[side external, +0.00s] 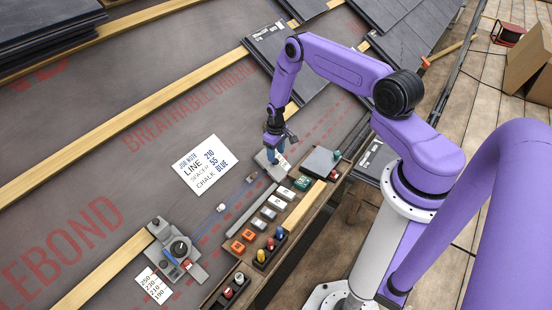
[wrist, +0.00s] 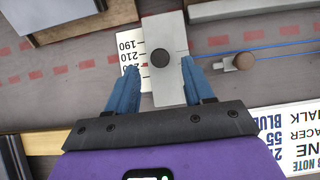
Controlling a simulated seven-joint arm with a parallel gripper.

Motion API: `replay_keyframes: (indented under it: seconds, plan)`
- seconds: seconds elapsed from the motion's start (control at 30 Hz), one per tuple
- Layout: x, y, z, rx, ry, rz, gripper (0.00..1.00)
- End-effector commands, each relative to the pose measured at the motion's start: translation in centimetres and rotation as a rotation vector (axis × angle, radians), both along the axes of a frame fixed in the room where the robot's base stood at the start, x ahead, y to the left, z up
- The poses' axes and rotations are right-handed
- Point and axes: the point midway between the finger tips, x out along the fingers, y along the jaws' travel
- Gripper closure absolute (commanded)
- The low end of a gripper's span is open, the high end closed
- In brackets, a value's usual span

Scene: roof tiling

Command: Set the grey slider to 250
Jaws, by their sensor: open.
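The grey slider (wrist: 172,88) is a flat plate with a dark round knob (wrist: 160,58), lying beside a white scale card (wrist: 127,45). On the card 190 and 210 are legible; lower figures are partly hidden by my left finger. I cannot tell the slider's exact reading. My gripper (wrist: 163,85) is open, its blue fingers on either side of the slider's lower part, with gaps visible. In the side view my gripper (side external: 273,153) is low over the slider (side external: 265,168), and the card (side external: 282,162) shows just right of it.
The job note (side external: 201,165) reads line 210. A tray of coloured blocks and pegs (side external: 262,253) lies nearby.

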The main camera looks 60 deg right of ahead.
Motion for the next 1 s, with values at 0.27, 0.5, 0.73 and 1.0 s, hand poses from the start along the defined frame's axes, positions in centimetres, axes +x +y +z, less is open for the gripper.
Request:
replay_keyframes:
  seconds: [0.27, 0.5, 0.73, 1.0]
  plan:
    - [0.0, 0.0, -2.8, 0.000, 0.000, 0.000, 0.48]
    - [0.0, 0.0, -3.5, 0.000, -0.001, 0.000, 0.48]
    - [0.0, 0.0, -3.5, 0.000, 0.000, 0.000, 0.58]
    - [0.0, 0.0, -3.4, 0.000, 0.000, 0.000, 1.00]
